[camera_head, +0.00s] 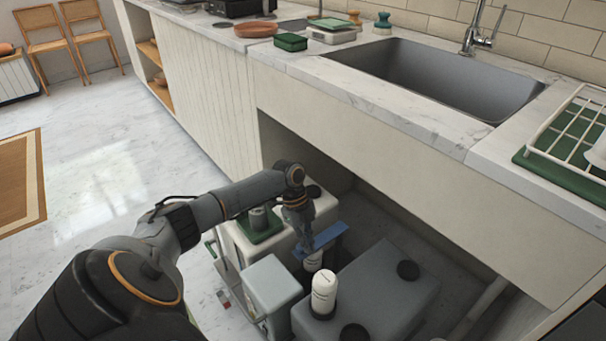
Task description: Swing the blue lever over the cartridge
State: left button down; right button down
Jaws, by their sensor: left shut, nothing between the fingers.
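The blue lever (327,236) is a flat bar above the machine under the sink counter. A white cartridge (323,291) with dark print stands upright in front of it on the grey unit. My right gripper is not in view.
A grey tank (385,290) with black caps fills the right of the cabinet. A white box (272,283) stands at the left. The counter edge (400,125) with the sink (435,78) overhangs the space.

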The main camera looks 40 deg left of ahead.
pick_arm(q)
jog(key=p+v, duration=0.1)
jog(key=v, duration=0.5)
jog(key=shift+w+r, duration=0.25)
jog(key=shift+r, duration=0.1)
